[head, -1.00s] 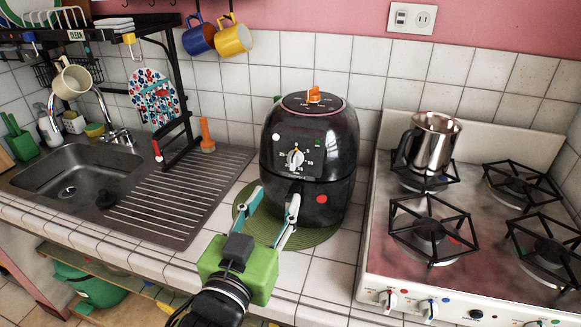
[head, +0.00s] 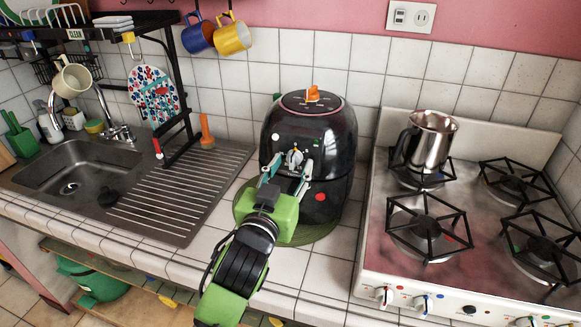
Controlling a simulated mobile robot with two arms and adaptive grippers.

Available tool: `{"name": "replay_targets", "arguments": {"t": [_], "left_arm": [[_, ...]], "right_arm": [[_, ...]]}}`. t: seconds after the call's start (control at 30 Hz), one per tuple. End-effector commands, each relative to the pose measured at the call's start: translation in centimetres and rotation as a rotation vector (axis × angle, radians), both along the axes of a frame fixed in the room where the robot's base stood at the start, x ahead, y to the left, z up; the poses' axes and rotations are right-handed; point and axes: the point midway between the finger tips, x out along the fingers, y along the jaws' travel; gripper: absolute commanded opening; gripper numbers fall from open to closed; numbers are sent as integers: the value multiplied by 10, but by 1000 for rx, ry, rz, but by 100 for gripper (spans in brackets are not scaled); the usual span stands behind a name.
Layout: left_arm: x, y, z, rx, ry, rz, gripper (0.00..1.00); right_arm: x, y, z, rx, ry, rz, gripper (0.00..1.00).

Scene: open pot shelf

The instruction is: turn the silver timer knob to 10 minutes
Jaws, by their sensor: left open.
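The silver timer knob (head: 295,157) is on the front of a black air fryer (head: 325,135), which stands on a round green mat (head: 242,212). My left gripper (head: 289,168) is in front of the fryer, its two fingers spread and pointing up at the knob from below. The fingertips are close to the knob, one to each side. I cannot tell whether they touch it. The gripper and fingers hide the lower part of the dial and its markings, so the knob's setting cannot be read. My right gripper is not in view.
A gas stove (head: 380,262) with a steel jug (head: 428,142) is on the right. A sink (head: 75,178) with a ribbed drainboard (head: 190,195) is on the left. A black rack (head: 172,80) with hanging mugs stands behind it. The tiled counter's front edge is below.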

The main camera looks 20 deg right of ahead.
Motion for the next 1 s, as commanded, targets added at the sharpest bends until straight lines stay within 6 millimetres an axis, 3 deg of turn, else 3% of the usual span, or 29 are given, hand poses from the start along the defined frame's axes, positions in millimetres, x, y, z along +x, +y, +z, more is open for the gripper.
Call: {"name": "replay_targets", "arguments": {"t": [0.07,0.2,0.63,1.0], "left_arm": [[0,0,0,0,0,0,38],[0,0,0,0,0,0,2],[0,1,1,46,-30,0,2],[1,3,3,275,-181,0,2]], "right_arm": [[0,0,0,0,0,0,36],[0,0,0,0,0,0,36],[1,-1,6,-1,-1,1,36],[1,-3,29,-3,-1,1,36]]}}
